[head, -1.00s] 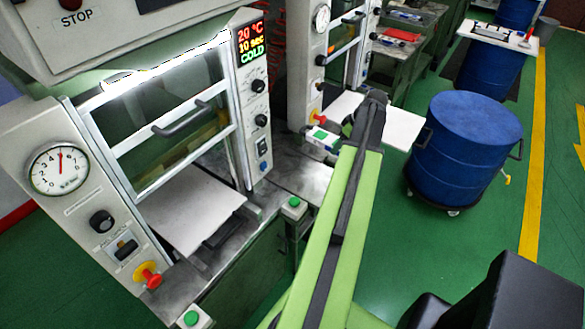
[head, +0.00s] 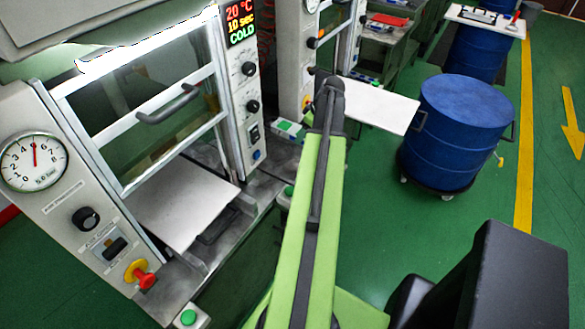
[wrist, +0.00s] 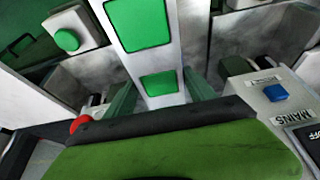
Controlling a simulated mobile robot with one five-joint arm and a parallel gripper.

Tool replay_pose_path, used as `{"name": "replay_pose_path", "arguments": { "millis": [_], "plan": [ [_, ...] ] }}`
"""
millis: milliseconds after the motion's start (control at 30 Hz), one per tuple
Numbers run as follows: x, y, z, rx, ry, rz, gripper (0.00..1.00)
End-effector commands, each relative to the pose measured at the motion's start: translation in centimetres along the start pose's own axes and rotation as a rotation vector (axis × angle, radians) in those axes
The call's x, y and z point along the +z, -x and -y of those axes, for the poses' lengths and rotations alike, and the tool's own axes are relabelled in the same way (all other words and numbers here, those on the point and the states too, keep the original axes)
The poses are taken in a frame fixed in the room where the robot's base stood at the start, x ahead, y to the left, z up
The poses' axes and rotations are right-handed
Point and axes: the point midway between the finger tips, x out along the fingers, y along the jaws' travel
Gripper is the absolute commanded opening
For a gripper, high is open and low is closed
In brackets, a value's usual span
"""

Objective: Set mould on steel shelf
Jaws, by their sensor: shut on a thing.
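The mould (head: 289,129), a white piece with green panels, shows just left of my arm's end in the head view. In the wrist view the mould (wrist: 180,45) runs up from between my jaws, seen close. My gripper (wrist: 163,100) is shut on it; in the head view the jaws are mostly hidden behind the arm. The grey steel surface (head: 268,165) of the press bench lies left of the arm, below the mould in the picture. I cannot tell whether mould and steel touch. A steel shelf unit (head: 388,52) stands farther back.
A press (head: 95,190) with a white plate (head: 180,205) fills the left. A second press (head: 292,60) stands behind, its white plate (head: 383,105) jutting right. A blue drum (head: 455,130) stands on green floor at right.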

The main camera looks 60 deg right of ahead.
Motion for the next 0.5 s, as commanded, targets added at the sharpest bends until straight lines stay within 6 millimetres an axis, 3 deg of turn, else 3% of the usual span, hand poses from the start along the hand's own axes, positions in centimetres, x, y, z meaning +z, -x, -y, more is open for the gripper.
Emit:
{"name": "replay_pose_path", "arguments": {
  "millis": [33,100,300,500],
  "plan": [
    [-0.5,-1.6,0.7,-0.003,0.006,-0.001,0.0],
    [-1.3,-2.5,1.4,-0.004,0.012,-0.002,0.0],
    [-2.3,-3.2,2.1,-0.005,0.014,-0.002,0.0],
    [-1.8,-4.3,2.1,-0.005,0.014,-0.002,0.0]
  ]
}}
